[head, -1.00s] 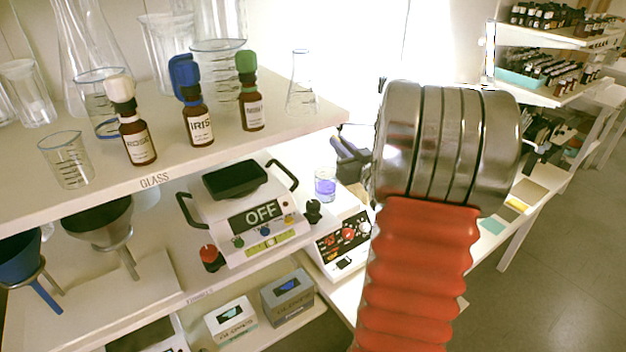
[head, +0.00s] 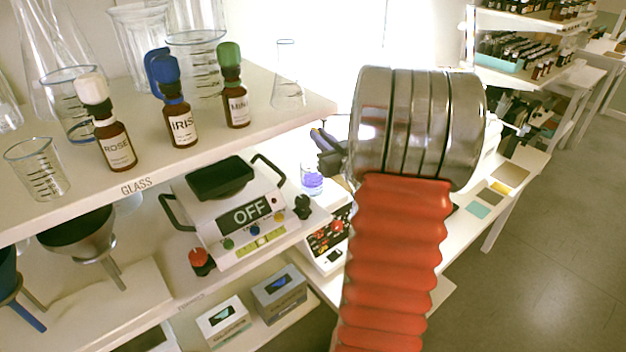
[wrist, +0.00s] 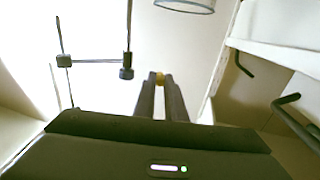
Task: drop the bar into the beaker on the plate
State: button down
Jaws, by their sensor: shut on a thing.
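A glass rim (wrist: 186,6) shows at the top of the wrist view.
A shelf (head: 135,187) marked GLASS holds glassware and ROSE, IRIS and mint bottles left of my arm. Below it stands a white device (head: 250,215) reading OFF. A stand with a clamp rod (wrist: 95,61) is left of the fingers. Floor at right is clear.

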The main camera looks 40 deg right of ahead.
notch_tip(320, 180, down, 4)
jog(key=shift+f, duration=0.2)
dwell(0.3)
jog(key=c, duration=1.7)
grip_release()
jog(key=shift+c, duration=0.2)
jog(key=shift+s, duration=0.1)
jog(key=v, duration=1.3)
jog(key=shift+s, duration=0.3)
jog(key=shift+a, duration=0.1)
